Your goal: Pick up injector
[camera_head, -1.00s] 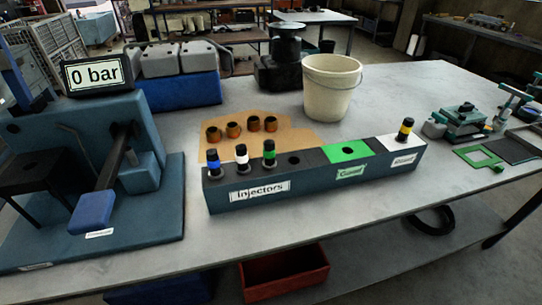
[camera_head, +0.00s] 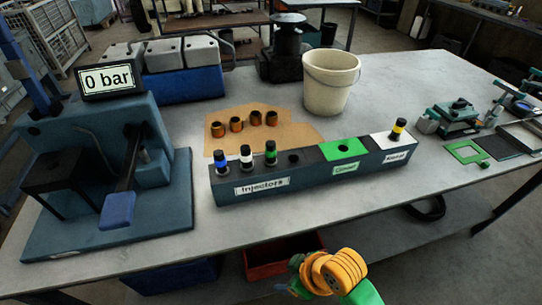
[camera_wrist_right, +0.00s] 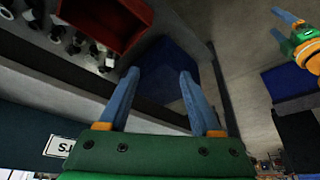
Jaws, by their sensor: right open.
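The injector rack (camera_head: 315,177) is a long dark block on the bench. At its left end stand injectors with a blue cap (camera_head: 221,164), a white cap (camera_head: 246,157) and a green cap (camera_head: 270,153), beside an empty hole. A yellow-banded injector (camera_head: 398,130) stands in the white section at the right end. My right gripper (camera_wrist_right: 158,75) is open and empty in the right wrist view. In the head view, its orange and green wrist end shows at the bottom, in front of the bench and away from the rack. My left gripper (camera_wrist_right: 283,28) shows at the right wrist view's upper right, fingers apart.
A test stand (camera_head: 105,165) with a "0 bar" display is at left. Copper-coloured cups on a tan sheet (camera_head: 290,135) lie behind the rack. A cream bucket (camera_head: 330,85) stands behind. A red bin (camera_head: 262,262) is below the bench. The bench front is clear.

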